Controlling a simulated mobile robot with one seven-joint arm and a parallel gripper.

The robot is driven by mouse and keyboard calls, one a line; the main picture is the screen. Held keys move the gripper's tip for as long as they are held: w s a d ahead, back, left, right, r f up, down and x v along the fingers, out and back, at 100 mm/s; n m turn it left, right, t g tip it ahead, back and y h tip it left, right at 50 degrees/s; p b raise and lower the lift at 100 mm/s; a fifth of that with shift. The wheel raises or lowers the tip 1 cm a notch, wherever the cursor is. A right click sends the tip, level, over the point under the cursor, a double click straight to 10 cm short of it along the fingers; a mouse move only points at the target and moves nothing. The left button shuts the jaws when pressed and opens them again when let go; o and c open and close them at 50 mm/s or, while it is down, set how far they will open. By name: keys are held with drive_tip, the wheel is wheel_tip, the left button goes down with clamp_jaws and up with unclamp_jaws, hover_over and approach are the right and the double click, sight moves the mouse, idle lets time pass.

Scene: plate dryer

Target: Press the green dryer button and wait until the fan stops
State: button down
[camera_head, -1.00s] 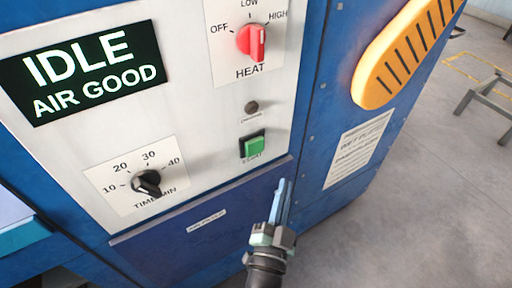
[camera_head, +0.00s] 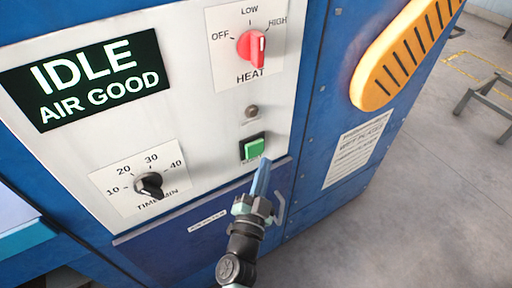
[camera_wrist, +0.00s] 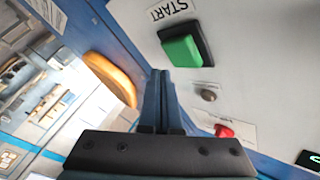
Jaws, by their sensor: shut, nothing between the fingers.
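The green START button (camera_head: 254,148) sits in a black frame at the lower right of the dryer's white control panel. In the wrist view the green button (camera_wrist: 182,51) is up and right of my fingertips, below the START label. My gripper (camera_head: 263,163) is shut and empty, its blue fingers pointing up just below the button; in the wrist view the gripper (camera_wrist: 160,78) also shows closed. I cannot tell whether the fingertips touch the button. The display (camera_head: 90,78) reads IDLE, AIR GOOD. The small lamp (camera_head: 251,112) above the button looks unlit.
The black TIME/MIN knob (camera_head: 149,185) is to the left. A yellow slotted part (camera_head: 403,56) juts from the blue side at right. Open floor (camera_head: 425,190) lies beyond.

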sight(260, 149)
drive_tip(key=shift+w+a, duration=0.4)
drive_tip(key=shift+w, duration=0.1)
idle(1.8)
drive_tip(key=shift+w+a, duration=0.2)
drive_tip(key=shift+w, duration=0.15)
drive_tip(key=shift+w+a, duration=0.35)
drive_tip(key=shift+w, duration=0.05)
idle(0.7)
drive_tip(key=shift+d, duration=0.1)
drive_tip(key=shift+s+d+p, duration=0.35)
drive_tip(key=shift+s+d, duration=0.15)
drive_tip(key=shift+s, duration=0.25)
drive_tip(key=shift+s+d, duration=0.75)
drive_tip(key=shift+s, duration=0.3)
drive_tip(key=shift+s+d, duration=0.7)
drive_tip(key=shift+s, duration=0.3)
drive_tip(key=shift+f, duration=0.1)
